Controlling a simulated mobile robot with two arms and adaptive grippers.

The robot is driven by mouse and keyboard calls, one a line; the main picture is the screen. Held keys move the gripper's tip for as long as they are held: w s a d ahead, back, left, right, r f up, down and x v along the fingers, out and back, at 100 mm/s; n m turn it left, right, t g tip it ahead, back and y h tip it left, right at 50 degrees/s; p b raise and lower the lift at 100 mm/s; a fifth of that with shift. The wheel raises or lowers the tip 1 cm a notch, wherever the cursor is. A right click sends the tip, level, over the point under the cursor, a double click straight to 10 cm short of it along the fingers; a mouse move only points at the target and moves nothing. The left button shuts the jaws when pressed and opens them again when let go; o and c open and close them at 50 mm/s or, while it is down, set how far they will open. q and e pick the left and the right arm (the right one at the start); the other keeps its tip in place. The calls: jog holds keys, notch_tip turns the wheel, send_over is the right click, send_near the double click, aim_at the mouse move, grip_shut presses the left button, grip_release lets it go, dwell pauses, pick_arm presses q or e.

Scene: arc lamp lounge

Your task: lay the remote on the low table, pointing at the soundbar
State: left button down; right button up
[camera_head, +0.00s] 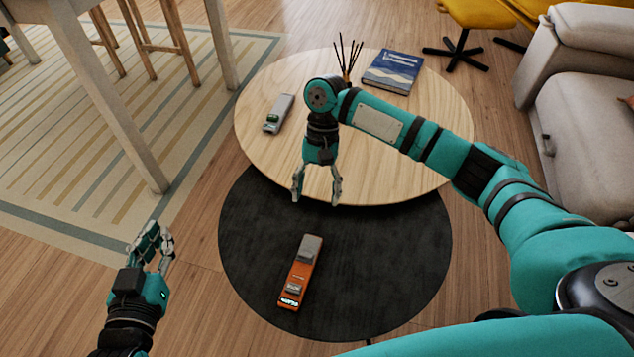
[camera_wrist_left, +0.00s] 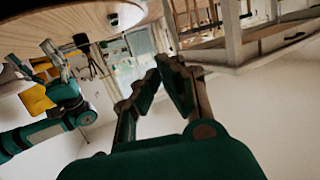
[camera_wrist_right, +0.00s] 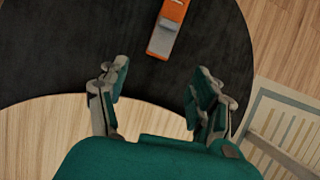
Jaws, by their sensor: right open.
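An orange oblong device with a grey upper part (camera_head: 300,271) lies on the black low round table (camera_head: 390,270). It also shows at the top of the right wrist view (camera_wrist_right: 168,28). A smaller grey device with a green and dark end (camera_head: 278,113) lies at the left of the wooden round table (camera_head: 420,165). I cannot tell for sure which is the remote and which the soundbar. My right gripper (camera_head: 317,200) is open and empty, above the wooden table's near edge. My left gripper (camera_head: 160,240) is empty, left of the black table; its fingertips look close together.
A grey sofa (camera_head: 590,110) is at the right. A pale table leg (camera_head: 110,100) and striped rug (camera_head: 70,200) are at the left. The black table's right part is bare.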

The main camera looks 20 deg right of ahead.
jog(key=s+a+f+n+t+y, duration=0.2)
jog(key=a+n+t+y, duration=0.15)
jog(key=a, duration=0.35)
jog(key=s+a+f+n+t+y, duration=0.1)
jog(key=s+a+n+t+y, duration=0.15)
jog(key=a+t, duration=0.4)
pick_arm(q)
jog(key=shift+s+a+f+g+y, duration=0.2)
jog(key=shift+s+f+g+y, duration=0.1)
jog(key=shift+f+g, duration=0.3)
pick_arm(e)
jog(key=s+d+r+n+t+h, duration=0.3)
jog(key=d+r+t+h, duration=0.2)
jog(key=d+r+t, duration=0.3)
jog(key=d+r, duration=0.3)
jog(key=d, duration=0.2)
jog(key=shift+s, duration=0.2)
pick_arm(q)
jog(key=shift+f, duration=0.1)
